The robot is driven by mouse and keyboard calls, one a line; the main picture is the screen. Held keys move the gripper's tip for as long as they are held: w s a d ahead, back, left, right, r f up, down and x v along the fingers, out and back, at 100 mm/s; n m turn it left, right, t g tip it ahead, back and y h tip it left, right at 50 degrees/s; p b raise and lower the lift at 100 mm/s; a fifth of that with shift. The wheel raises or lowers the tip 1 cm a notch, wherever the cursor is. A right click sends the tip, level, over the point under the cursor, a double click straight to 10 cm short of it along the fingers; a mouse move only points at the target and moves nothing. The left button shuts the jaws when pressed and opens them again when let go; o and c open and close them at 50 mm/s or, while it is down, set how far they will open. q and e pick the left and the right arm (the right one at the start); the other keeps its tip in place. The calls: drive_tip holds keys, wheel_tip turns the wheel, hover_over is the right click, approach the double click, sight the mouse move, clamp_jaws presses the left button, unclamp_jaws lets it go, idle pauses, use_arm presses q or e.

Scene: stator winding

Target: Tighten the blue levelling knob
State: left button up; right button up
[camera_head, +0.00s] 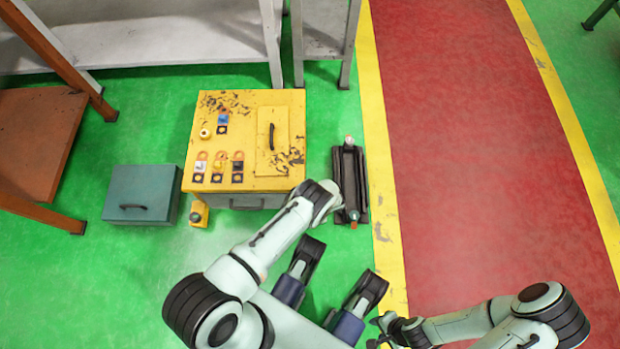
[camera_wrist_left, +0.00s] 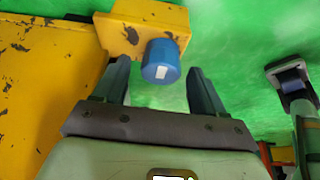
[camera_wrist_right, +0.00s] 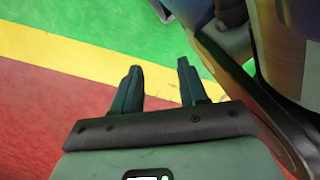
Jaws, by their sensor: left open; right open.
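In the left wrist view, the blue levelling knob (camera_wrist_left: 160,60), with a white mark on its face, sits on a yellow bracket (camera_wrist_left: 146,27). My left gripper (camera_wrist_left: 156,72) is open, with one finger on each side of the knob and visible gaps between. In the head view my left arm reaches to the lower right corner of the yellow cabinet (camera_head: 240,105); its wrist hides the knob and the left fingers. My right gripper (camera_head: 385,326) is open and empty at the bottom of the head view, and it also shows in the right wrist view (camera_wrist_right: 157,75).
A teal box (camera_head: 150,180) stands left of the cabinet, with a small yellow bracket (camera_head: 200,213) between. A dark rack (camera_head: 350,185) lies to the right. Grey shelves (camera_head: 150,40) stand behind and a brown table (camera_head: 40,140) at left. The red walkway (camera_head: 490,150) is clear.

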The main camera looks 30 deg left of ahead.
use_arm(q)
drive_tip(key=c, duration=1)
drive_tip(key=shift+c, duration=0.2)
